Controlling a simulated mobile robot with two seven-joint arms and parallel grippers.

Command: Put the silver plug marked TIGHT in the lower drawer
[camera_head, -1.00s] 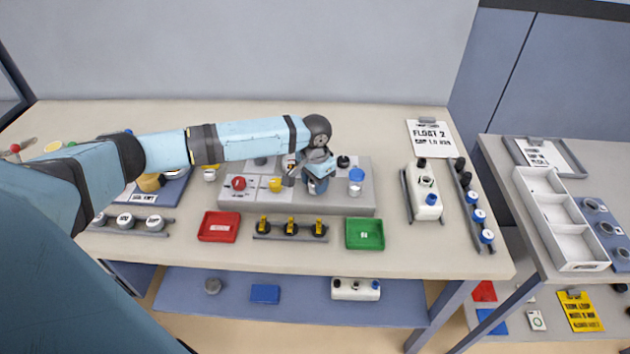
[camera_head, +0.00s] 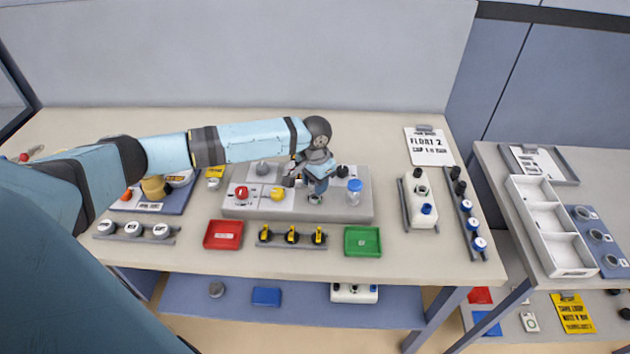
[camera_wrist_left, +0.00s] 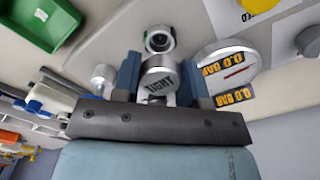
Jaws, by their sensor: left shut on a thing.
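My left gripper (camera_head: 317,188) is above the grey block (camera_head: 240,210) in the middle of the workbench. In the head view the plug is hard to make out, and a small round port (camera_head: 315,199) shows below the jaws. I cannot make out a drawer in these views. My right gripper is not in view.
A red tray (camera_head: 223,235) and a green tray (camera_head: 362,241) flank several yellow-handled valves (camera_head: 292,235). A clear, blue-capped container (camera_head: 354,192) stands right of the gripper. In the wrist view a gauge (camera_wrist_left: 226,75) is beside the jaws. A lower shelf (camera_head: 200,302) runs beneath the bench.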

